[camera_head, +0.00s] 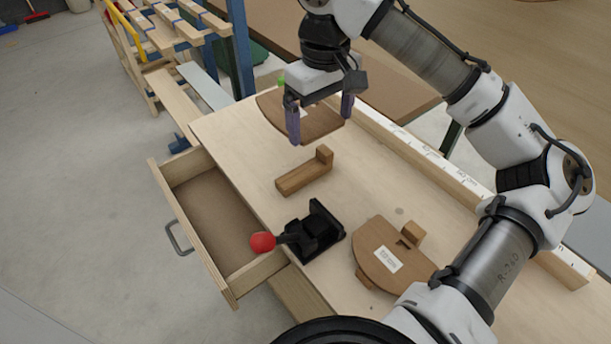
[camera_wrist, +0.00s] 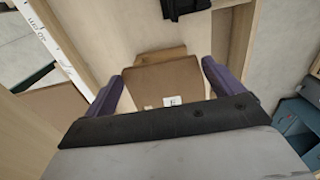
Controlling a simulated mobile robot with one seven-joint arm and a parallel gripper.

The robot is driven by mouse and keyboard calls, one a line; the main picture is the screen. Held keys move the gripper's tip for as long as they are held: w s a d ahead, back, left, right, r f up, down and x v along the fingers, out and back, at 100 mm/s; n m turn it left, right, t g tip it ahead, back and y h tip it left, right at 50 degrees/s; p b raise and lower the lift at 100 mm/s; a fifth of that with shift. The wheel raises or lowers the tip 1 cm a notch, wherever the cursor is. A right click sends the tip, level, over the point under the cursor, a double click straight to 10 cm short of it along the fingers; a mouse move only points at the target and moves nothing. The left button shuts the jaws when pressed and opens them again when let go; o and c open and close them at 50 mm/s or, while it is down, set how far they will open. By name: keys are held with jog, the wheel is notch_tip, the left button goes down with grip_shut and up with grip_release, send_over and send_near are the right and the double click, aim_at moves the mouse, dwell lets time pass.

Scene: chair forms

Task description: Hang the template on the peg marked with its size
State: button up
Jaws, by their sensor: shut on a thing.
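My gripper (camera_head: 320,112) has its purple fingers set wide apart on a brown wooden template (camera_head: 318,124) with a curved edge, over the far end of the bench. In the wrist view the template (camera_wrist: 165,82) spans the space between the fingers, with a small white label near the palm. A long wooden rail (camera_head: 430,157) with a white marked strip runs along the bench's right side. Its marks are too small to read in the head view. I cannot make out any pegs on it.
A second brown template (camera_head: 377,240) with a white label lies on the near bench. A wooden L-shaped block (camera_head: 303,178) and a black clamp (camera_head: 317,231) with a red knob (camera_head: 262,242) are mid-bench. An open drawer (camera_head: 222,215) juts out left.

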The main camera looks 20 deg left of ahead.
jog(key=p, duration=0.1)
send_over(318, 196)
notch_tip(318, 196, down, 14)
jog(key=shift+f+p, duration=0.65)
jog(key=shift+f, duration=0.2)
jog(key=o, duration=0.7)
jog(key=shift+f, duration=0.15)
jog(key=shift+f+b, duration=0.2)
jog(key=shift+b, duration=0.4)
jog(key=r, duration=0.4)
jog(key=r+b, duration=0.1)
jog(key=r, duration=0.9)
jog(key=shift+s+d+r+b, duration=0.1)
jog(key=shift+d+b, duration=0.2)
jog(key=shift+b, duration=0.1)
